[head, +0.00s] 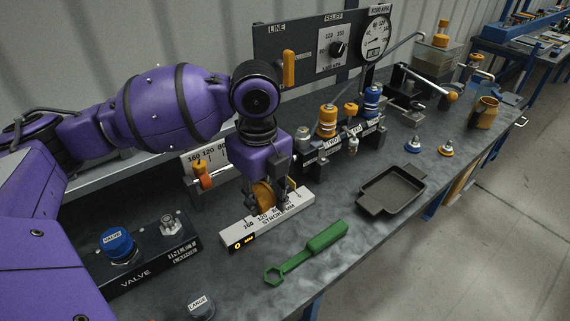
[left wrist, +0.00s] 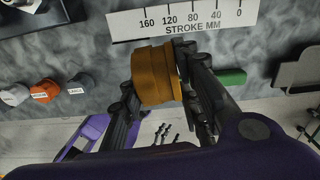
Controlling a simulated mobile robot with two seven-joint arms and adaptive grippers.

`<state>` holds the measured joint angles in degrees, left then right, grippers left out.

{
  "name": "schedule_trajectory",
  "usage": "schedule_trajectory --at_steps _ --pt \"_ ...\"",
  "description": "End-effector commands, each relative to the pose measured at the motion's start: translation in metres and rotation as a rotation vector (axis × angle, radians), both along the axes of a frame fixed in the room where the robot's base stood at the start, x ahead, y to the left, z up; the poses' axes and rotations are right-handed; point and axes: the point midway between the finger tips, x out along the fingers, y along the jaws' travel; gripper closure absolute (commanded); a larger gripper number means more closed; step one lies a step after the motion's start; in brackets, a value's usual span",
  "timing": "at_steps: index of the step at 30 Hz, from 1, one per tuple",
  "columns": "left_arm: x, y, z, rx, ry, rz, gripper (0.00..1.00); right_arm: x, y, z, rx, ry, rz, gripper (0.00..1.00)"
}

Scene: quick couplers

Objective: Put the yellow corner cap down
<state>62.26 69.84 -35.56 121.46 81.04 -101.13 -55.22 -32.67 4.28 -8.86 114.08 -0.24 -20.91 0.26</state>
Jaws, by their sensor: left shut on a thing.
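My left gripper (head: 270,198) reaches down from its purple arm over the white stroke scale (head: 240,228) on the bench. It is shut on a yellow-orange round cap (head: 262,194), partly hidden by the fingers in the head view. In the left wrist view the cap (left wrist: 153,76) sits between the two dark fingers of the gripper (left wrist: 160,80), with the stroke scale (left wrist: 185,20) beyond it. I cannot tell whether the cap touches the scale or the bench. My right gripper is not in view.
A green wrench (head: 322,238) lies in front of the scale, and a dark tray (head: 391,189) is to the right. The valve block (head: 145,268) with a blue cap (head: 117,243) is at the left. Labelled couplers (head: 327,122) stand behind. Bare bench lies between wrench and tray.

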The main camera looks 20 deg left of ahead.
Motion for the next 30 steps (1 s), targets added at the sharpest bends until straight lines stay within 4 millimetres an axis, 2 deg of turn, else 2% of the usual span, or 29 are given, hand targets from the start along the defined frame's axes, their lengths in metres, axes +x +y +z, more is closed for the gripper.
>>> schedule_trajectory --at_steps 4,7,16,18,24,30 --pt "0.005 0.004 0.004 -0.002 0.000 -0.086 0.95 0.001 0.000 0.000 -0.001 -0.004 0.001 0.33" --pt "0.015 0.014 -0.002 -0.001 0.002 -0.096 0.95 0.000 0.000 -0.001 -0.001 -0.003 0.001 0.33" --pt "0.066 0.066 -0.035 -0.002 0.001 -0.092 0.95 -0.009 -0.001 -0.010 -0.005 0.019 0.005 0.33" --pt "0.074 0.074 -0.050 -0.003 0.005 -0.094 0.95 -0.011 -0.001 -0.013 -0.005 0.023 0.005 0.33" --pt "0.091 0.091 -0.078 -0.002 0.001 -0.096 0.95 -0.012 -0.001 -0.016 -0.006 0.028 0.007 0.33" --pt "0.097 0.097 -0.087 -0.002 -0.003 -0.096 0.95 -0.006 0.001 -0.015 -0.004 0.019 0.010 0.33"
